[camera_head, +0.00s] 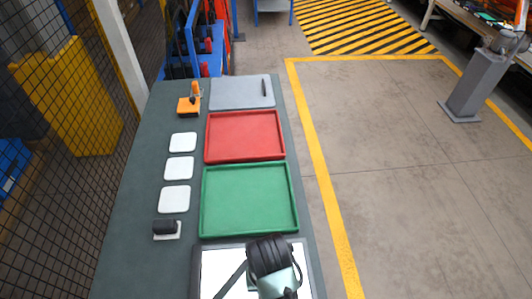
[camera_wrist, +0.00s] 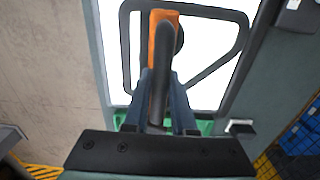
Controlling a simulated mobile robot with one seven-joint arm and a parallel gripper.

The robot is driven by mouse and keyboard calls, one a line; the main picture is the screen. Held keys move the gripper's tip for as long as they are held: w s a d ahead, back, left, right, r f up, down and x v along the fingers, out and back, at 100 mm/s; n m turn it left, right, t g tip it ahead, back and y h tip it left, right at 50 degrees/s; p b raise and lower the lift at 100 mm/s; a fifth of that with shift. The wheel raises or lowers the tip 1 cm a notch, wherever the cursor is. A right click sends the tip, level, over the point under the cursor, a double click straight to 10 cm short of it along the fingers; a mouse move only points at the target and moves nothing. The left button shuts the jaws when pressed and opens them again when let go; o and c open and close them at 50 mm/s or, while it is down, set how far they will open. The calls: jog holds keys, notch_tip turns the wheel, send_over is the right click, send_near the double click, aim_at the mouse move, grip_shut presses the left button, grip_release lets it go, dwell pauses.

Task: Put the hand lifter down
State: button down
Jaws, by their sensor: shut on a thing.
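My gripper (camera_wrist: 162,82) is shut on the hand lifter (camera_wrist: 156,45), which has a dark grip and an orange part beyond my fingers. In the wrist view it is above a bright white panel (camera_wrist: 205,85) bearing a black frame-shaped part (camera_wrist: 218,73). I cannot tell whether the lifter touches the part. In the head view the white panel (camera_head: 219,268) is at the near end of the bench, and my arm covers much of it. The lifter is hidden there.
The dark bench (camera_head: 140,190) holds a green tray (camera_head: 248,200), a red tray (camera_head: 245,136), both empty, and a grey board (camera_head: 235,92) with a dark pen-like item. Left are three white pads (camera_head: 179,168), a black block (camera_head: 165,227) and an orange tool (camera_head: 189,105). Bench's left strip is mostly clear.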

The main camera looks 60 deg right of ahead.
jog(key=shift+w+f, duration=0.15)
jog(key=shift+f, duration=2.95)
jog(key=shift+f, duration=0.15)
jog(key=c, duration=0.7)
grip_release()
jog(key=shift+c, duration=0.2)
